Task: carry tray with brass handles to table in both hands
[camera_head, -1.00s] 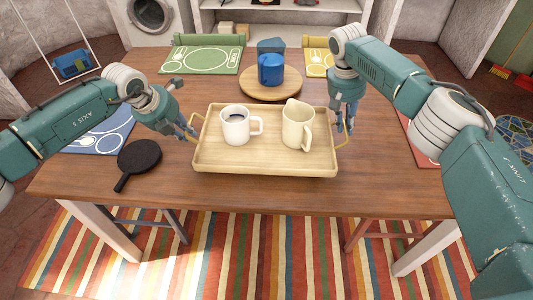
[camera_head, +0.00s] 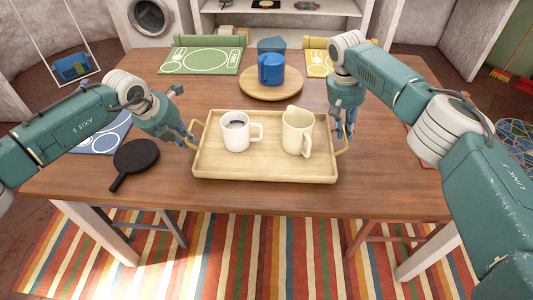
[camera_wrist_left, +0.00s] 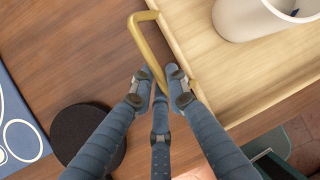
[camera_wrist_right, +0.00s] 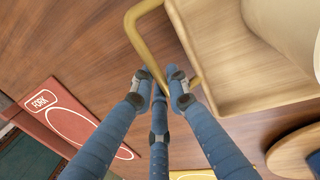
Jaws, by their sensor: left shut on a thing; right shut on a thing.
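The light wooden tray (camera_head: 265,172) is over the near middle of the brown table (camera_head: 200,197), level. My left gripper (camera_head: 190,138) is shut on the brass handle (camera_wrist_left: 150,40) at the tray's left end. My right gripper (camera_head: 345,133) is shut on the brass handle (camera_wrist_right: 150,35) at the right end. Both wrist views show the fingers around the handle bars. I cannot tell whether the tray's underside touches the table.
Green (camera_head: 200,61), yellow (camera_head: 319,63), blue and red placemats lie around the table. A striped rug (camera_head: 270,245) is below.

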